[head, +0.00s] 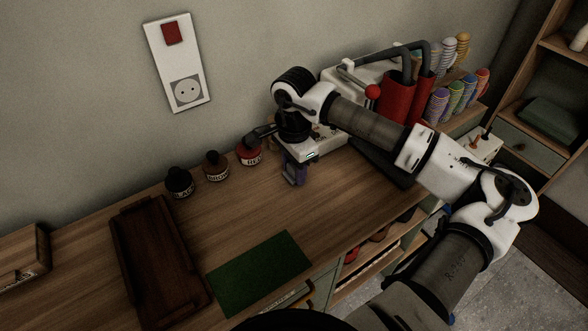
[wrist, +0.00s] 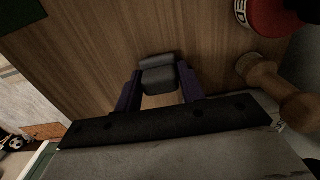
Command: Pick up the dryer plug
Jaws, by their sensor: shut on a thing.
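In the wrist view, the dryer plug (wrist: 158,77) is a dark grey block between the two purple fingers of my gripper (wrist: 160,88). The gripper is shut on it, with a finger against each side. In the head view, my gripper (head: 293,171) points down over the wooden bench, to the right of the red-labelled bottle. The plug is hard to make out there among the fingers and dark parts. I cannot tell whether it touches the bench.
A wall socket (head: 188,91) sits below a red switch (head: 171,33). Bottles labelled black (head: 179,184), brown (head: 215,166) and red (head: 249,152) line the wall. A brown tray (head: 128,254) and green mat (head: 260,273) lie left and front. Red cylinders (head: 397,100) stand behind my arm.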

